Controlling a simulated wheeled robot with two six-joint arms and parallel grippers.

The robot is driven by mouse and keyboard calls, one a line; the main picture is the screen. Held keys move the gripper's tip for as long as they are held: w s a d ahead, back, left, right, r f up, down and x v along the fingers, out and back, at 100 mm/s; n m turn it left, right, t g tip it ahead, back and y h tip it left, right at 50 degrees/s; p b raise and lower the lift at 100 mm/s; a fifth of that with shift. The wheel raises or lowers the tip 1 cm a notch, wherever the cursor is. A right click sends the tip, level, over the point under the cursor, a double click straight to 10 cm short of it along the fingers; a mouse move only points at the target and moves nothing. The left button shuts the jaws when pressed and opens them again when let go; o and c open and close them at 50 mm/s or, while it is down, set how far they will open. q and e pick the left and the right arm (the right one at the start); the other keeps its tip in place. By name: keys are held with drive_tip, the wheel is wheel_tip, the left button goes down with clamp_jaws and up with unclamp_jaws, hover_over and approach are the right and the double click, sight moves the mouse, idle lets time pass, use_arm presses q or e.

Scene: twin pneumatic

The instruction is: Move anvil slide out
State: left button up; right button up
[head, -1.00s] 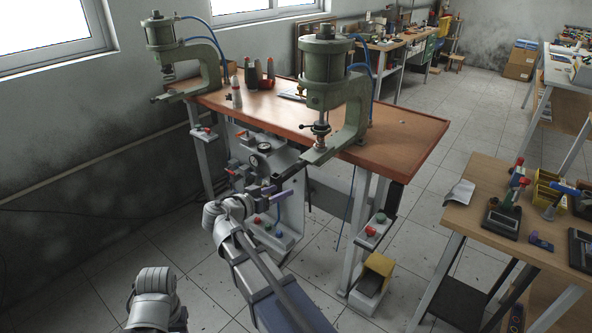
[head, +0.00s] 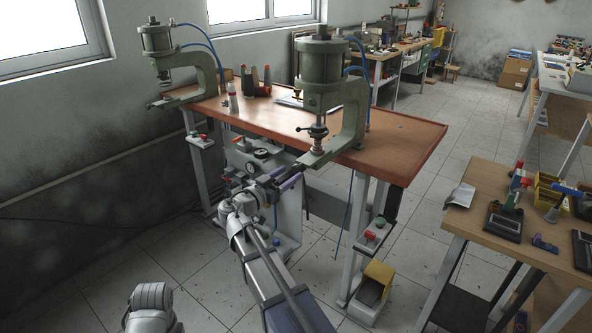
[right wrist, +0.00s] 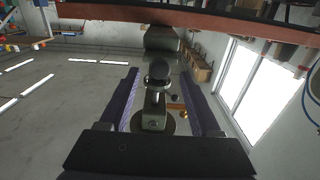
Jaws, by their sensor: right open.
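Two green presses stand on the brown bench. The nearer press (head: 320,80) has its lower arm reaching out at the bench's front edge, and the farther press (head: 158,42) stands at the left end. My right gripper (head: 281,178) is open at the end of the nearer press's lower arm. In the right wrist view, a round dark knob on a metal stem (right wrist: 158,72), seemingly the anvil slide's handle, lies between the two purple fingers of my right gripper (right wrist: 162,68), with gaps on both sides. Contact is not visible. My left gripper is out of view.
The bench (head: 405,150) has a raised rim. A side table (head: 480,215) with tools stands at right. The floor between is clear.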

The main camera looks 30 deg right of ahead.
sight(294, 170)
drive_tip(key=shift+x, duration=2.25)
clamp_jaws()
drive_tip(key=shift+a, duration=0.1)
